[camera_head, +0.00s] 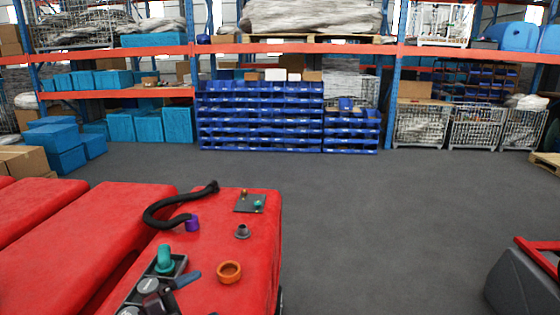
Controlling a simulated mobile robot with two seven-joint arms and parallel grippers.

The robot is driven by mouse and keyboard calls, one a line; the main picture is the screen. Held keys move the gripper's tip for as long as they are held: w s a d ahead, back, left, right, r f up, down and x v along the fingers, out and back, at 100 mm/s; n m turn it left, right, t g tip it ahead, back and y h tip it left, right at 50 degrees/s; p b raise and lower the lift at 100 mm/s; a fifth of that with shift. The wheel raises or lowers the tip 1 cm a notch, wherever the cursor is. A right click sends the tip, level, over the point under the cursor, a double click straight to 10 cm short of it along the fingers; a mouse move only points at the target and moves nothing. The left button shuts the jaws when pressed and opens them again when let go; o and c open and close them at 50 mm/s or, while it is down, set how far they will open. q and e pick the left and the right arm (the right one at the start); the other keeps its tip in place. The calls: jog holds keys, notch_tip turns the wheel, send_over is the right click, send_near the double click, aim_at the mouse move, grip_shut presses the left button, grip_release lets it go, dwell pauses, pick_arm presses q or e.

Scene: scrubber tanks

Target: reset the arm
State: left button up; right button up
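Neither of my grippers can be made out in the head view. The red scrubber tank (215,215) stands in front of me at the lower left. On its top lie a black curved hose (160,210) with a purple end (192,224), a grey cone-shaped fitting (242,232) and an orange ring (229,271). A dark plate (243,203) with small coloured knobs lies at its far edge. A dark tray (130,297) near the bottom edge has a teal knob (164,257), a blue handle (185,280) and grey round-topped parts, partly cut off.
More red tanks (75,240) stand to the left. A grey and red machine (525,280) is at the lower right. Shelving with blue bins (260,115), cyan boxes (55,138) and wire cages (420,125) lines the back. The grey floor (390,220) between is clear.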

pick_arm(q)
jog(key=s+a+f+n+t+y, duration=0.1)
jog(key=s+a+f+n+y, duration=0.35)
jog(key=a+n+y, duration=0.4)
jog(key=s+a+f+n+t+y, duration=0.1)
jog(key=s+a+f+n+y, duration=0.2)
jog(key=s+a+n+y, duration=0.5)
jog(key=s+d+f+n+g, duration=0.2)
jog(key=s+f+n+g, duration=0.15)
jog(key=s+g, duration=0.4)
jog(key=s+d+f+n+g, duration=0.25)
jog(key=s+f+g, duration=0.2)
jog(key=s, duration=0.65)
jog(key=w+f+m+t+h, duration=0.1)
jog(key=w+f+t, duration=0.7)
jog(key=t, duration=0.1)
jog(key=shift+d+m+h, duration=0.2)
jog(key=shift+m+h, duration=0.15)
